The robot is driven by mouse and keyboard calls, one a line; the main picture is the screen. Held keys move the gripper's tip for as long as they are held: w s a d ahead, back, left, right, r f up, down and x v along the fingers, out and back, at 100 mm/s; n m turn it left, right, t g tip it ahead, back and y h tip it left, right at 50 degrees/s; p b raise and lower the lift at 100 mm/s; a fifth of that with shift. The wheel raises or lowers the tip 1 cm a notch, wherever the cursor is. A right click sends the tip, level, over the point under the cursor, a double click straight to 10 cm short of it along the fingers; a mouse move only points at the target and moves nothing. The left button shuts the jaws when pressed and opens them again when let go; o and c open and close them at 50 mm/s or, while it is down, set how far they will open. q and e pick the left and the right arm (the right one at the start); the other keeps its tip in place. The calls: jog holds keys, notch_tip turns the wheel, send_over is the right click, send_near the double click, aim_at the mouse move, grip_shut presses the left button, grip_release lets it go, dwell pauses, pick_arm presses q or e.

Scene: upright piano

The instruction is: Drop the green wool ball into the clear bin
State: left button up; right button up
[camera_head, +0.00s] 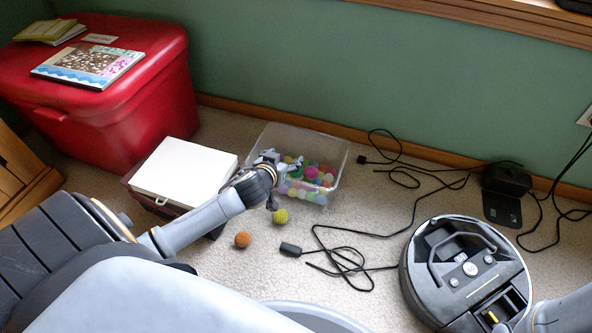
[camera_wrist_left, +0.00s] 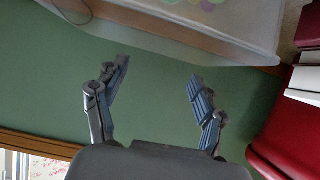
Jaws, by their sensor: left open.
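The clear bin (camera_head: 338,163) stands on the carpet by the green wall and holds several coloured balls, some green. Its pale see-through side (camera_wrist_left: 225,40) shows at the top of the left wrist view, with blurred coloured balls at the edge. My left gripper (camera_head: 284,164) is over the bin's left part in the head view. In the left wrist view its fingers (camera_wrist_left: 158,83) are spread apart with nothing between them. A yellow-green ball (camera_head: 280,216) lies on the carpet in front of the bin. I cannot tell which ball is the green wool one. My right gripper is out of view.
An orange ball (camera_head: 242,239) lies on the carpet. A white-topped box (camera_head: 185,172) and a red chest (camera_head: 150,110) stand left of the bin. A robot vacuum (camera_head: 466,270) sits at the right. Black cables (camera_head: 345,262) cross the carpet between bin and vacuum.

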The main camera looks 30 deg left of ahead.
pick_arm(q)
jog(key=v, duration=0.5)
dwell(0.3)
